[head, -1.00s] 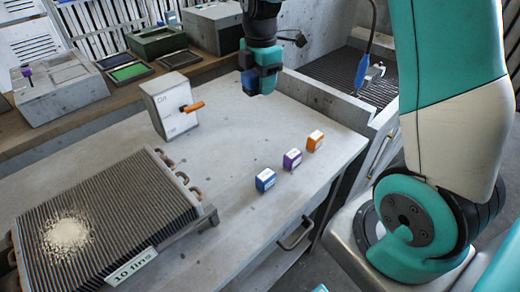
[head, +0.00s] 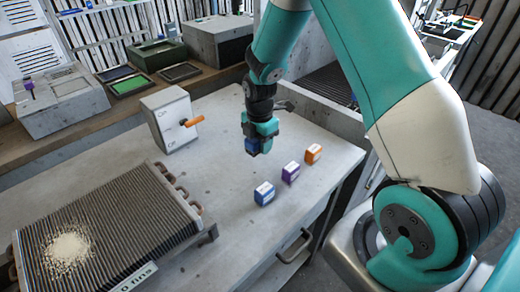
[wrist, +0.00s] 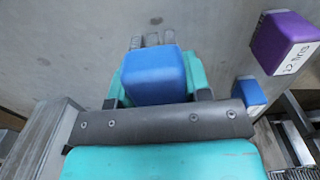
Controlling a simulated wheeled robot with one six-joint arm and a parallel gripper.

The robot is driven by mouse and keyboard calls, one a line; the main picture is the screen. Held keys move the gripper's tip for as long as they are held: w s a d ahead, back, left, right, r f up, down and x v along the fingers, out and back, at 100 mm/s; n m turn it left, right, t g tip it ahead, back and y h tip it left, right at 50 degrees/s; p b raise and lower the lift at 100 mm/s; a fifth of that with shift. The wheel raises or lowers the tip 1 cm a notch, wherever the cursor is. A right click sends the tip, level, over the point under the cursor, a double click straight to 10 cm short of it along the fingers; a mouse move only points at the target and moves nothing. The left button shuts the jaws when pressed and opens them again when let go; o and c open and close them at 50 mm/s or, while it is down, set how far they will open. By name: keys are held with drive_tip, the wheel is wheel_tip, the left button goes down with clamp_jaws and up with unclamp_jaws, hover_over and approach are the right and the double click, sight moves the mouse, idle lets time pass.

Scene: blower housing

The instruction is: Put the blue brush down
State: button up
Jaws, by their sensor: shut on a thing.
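My gripper (head: 262,132) is shut on the blue brush (head: 254,147). It holds it over the bench (head: 222,150), a little up and left of a row of small labelled blocks. In the wrist view the blue body of the brush (wrist: 154,75) sits between the teal jaws, with a few grey strips showing just beyond it. Its underside and the gap to the bench cannot be judged clearly.
The row has blue (head: 264,194), purple (head: 290,172) and orange (head: 313,154) blocks. A finned coil (head: 115,225) with a pale dust pile (head: 67,249) lies at left. A box (head: 170,119) with an orange lever stands behind. Bare bench lies between.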

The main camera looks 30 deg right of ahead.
sight(260, 157)
drive_tip(key=shift+f, duration=1.75)
drive_tip(key=shift+f, duration=0.15)
drive_tip(key=o, duration=0.9)
